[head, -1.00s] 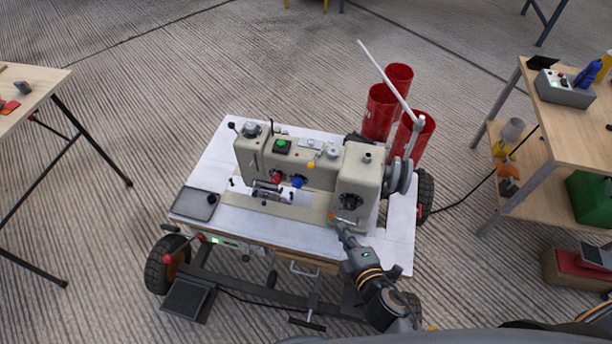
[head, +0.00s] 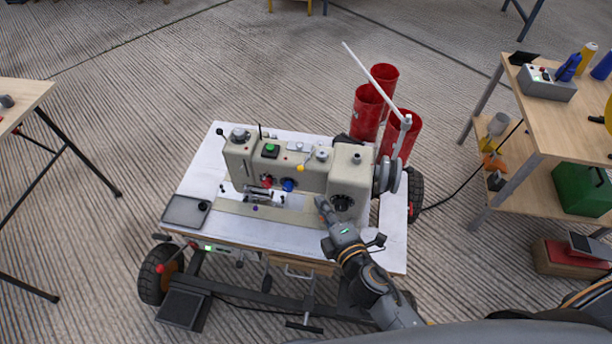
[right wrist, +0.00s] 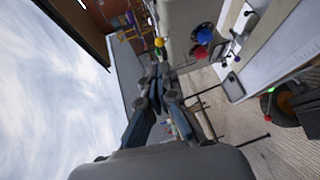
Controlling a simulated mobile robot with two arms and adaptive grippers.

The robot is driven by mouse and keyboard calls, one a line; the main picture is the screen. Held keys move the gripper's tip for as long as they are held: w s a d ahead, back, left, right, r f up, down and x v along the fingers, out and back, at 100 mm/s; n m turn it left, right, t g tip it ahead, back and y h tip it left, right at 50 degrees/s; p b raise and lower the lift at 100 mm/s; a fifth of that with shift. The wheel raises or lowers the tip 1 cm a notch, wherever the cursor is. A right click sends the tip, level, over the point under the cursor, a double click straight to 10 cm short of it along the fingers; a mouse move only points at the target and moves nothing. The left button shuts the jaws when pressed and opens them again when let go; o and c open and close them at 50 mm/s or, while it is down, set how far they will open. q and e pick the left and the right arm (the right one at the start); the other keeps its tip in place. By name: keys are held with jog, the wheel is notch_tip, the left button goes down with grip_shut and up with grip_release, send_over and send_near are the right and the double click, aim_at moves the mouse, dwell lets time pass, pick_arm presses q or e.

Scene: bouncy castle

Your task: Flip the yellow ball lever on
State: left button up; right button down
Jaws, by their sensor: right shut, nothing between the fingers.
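The beige sewing machine (head: 310,178) stands on a white table (head: 262,234). The yellow ball lever (head: 300,168) sticks out near the top front edge of the machine's arm, and its yellow ball (right wrist: 159,42) shows in the right wrist view, beyond my fingertips. My right gripper (head: 321,202) is shut and empty, in front of the machine beside the black dial (head: 342,203), below and to the right of the yellow ball and apart from it. Its dark fingers (right wrist: 154,78) are together in the right wrist view. My left gripper is not in view.
A red knob (head: 267,181) and a blue knob (head: 288,184) sit left of my gripper. A green button (head: 271,150) is on top. A wooden workbench (head: 570,125) is at right.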

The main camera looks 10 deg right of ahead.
aim_at(302, 171)
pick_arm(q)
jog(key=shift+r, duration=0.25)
pick_arm(e)
jog(key=x, duration=1)
jog(key=shift+w+f, duration=0.1)
jog(key=shift+w, duration=0.1)
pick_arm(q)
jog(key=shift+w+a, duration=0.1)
